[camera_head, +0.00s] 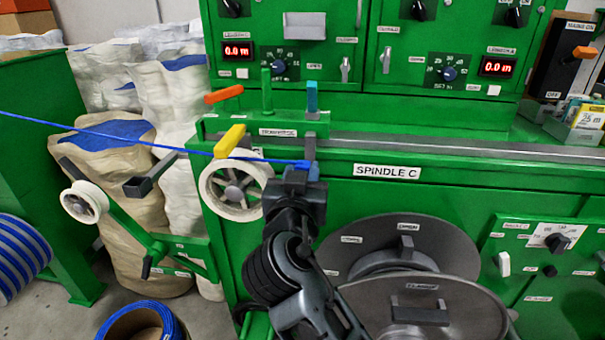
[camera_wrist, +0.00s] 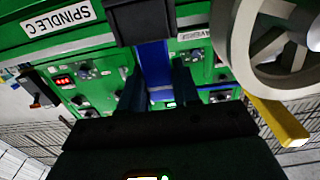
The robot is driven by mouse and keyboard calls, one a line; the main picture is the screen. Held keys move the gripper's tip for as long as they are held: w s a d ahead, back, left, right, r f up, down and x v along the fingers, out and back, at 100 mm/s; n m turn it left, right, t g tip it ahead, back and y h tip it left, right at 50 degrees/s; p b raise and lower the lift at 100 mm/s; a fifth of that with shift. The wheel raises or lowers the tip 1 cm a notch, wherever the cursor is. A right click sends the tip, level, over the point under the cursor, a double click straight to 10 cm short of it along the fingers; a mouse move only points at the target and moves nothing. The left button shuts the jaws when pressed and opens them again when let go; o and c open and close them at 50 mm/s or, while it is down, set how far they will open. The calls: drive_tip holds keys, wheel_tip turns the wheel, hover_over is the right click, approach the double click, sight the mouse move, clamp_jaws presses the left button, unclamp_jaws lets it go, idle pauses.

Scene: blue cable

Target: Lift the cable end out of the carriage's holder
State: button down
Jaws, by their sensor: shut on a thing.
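The blue cable (camera_head: 110,134) comes in from the left edge, passes in front of the yellow lever (camera_head: 229,140) and above the white pulley wheel (camera_head: 236,188), and reaches my gripper (camera_head: 303,170). My gripper is shut on the cable end, beside the green traverse carriage (camera_head: 235,124). In the wrist view, a broad blue piece (camera_wrist: 153,62) lies between my two dark fingers (camera_wrist: 158,84), with a dark block (camera_wrist: 139,20) at its far end. I cannot tell whether that block is the holder, or whether the cable end still sits in it.
An orange lever (camera_head: 223,94) and a blue lever (camera_head: 312,97) stand on the carriage. The green machine front with the SPINDLE C label (camera_head: 387,171) is close behind my gripper. Large grey reel discs (camera_head: 400,250) lie to the lower right. A small white roller (camera_head: 84,202) is at left.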

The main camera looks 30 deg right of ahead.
drive_tip(key=shift+r, duration=0.15)
drive_tip(key=shift+r+p, duration=1.75)
drive_tip(key=shift+r, duration=1)
